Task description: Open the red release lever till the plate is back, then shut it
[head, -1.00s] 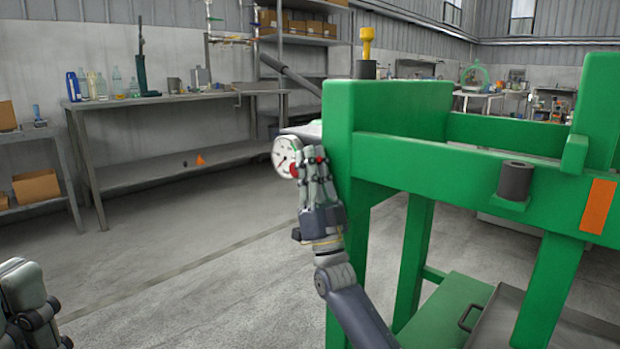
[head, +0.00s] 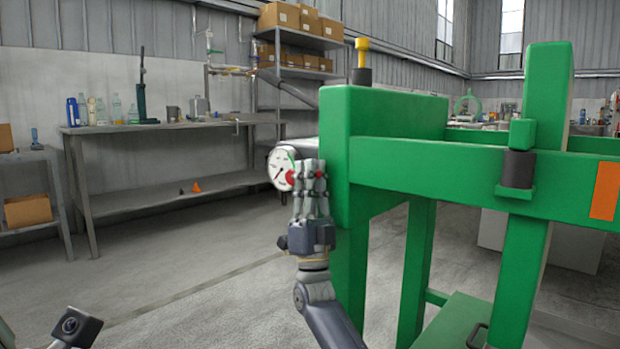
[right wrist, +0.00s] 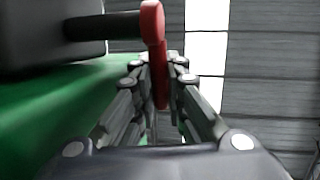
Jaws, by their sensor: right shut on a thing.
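My right gripper (head: 311,182) is shut on the red release lever (head: 320,175) beside the left end of the green frame. In the right wrist view the lever (right wrist: 152,22) runs down between the fingers (right wrist: 158,72), with a dark shaft going left from its top. The fingers hide much of it in the head view. A green upright (head: 548,100), perhaps the plate, stands at the right with a small lug (head: 522,132) just above a dark cylinder (head: 517,170). I cannot tell if they touch. Part of my left arm shows at the lower left; its fingers are not visible.
A white dial gauge (head: 281,168) is close left of my right gripper. The green front beam (head: 425,165) bears an orange patch (head: 605,190). A yellow-topped fitting (head: 362,62) stands on the left block. The floor (head: 190,265) at left is clear before a grey bench (head: 165,128).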

